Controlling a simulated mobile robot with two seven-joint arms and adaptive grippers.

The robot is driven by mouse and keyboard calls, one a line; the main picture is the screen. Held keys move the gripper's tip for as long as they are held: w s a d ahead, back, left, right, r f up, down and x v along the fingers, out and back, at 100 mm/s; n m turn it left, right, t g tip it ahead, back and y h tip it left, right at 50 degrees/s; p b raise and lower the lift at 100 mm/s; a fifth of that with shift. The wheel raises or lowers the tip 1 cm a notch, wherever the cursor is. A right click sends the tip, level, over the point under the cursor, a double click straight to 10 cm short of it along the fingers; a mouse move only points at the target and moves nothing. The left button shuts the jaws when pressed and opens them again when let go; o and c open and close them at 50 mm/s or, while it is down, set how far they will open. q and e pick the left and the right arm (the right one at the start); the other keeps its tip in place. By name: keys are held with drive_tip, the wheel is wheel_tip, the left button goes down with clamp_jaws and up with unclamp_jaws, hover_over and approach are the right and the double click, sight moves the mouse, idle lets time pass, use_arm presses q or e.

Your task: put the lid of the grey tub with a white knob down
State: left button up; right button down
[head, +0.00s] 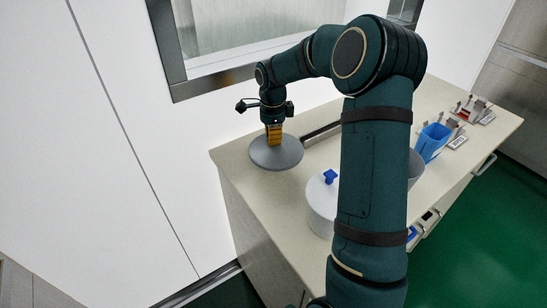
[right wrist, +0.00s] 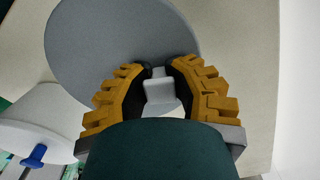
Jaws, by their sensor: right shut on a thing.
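The grey round lid (head: 262,158) is level at the left end of the counter. I cannot tell whether it touches the top or hangs just above it. In the right wrist view the lid (right wrist: 100,45) fills the upper part, with its white knob (right wrist: 158,92) between my yellow fingers. My right gripper (head: 274,135) points down and is shut on that knob; its fingers also show in the wrist view (right wrist: 157,85). A grey container (head: 415,167), perhaps the tub, is mostly hidden behind my arm. My left gripper is out of view.
A white tub with a blue knob (head: 330,177) stands right of the lid, partly behind my arm. A blue container (head: 432,142) and small labelled racks (head: 480,108) stand farther right on the counter (head: 232,156). A wall with a window frame borders the back.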

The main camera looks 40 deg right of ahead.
sight(273, 151)
wheel_tip(273, 151, down, 6)
drive_tip(key=shift+f+b, duration=0.2)
drive_tip(key=shift+b, duration=0.15)
drive_tip(key=shift+r, duration=0.1)
drive_tip(key=c, duration=0.8)
unclamp_jaws()
drive_tip(key=shift+f, duration=0.2)
drive_tip(key=shift+r, duration=0.1)
drive_tip(key=shift+r, duration=0.2)
wheel_tip(273, 151, up, 12)
drive_tip(key=shift+f+p, duration=0.1)
drive_tip(key=shift+p, duration=0.7)
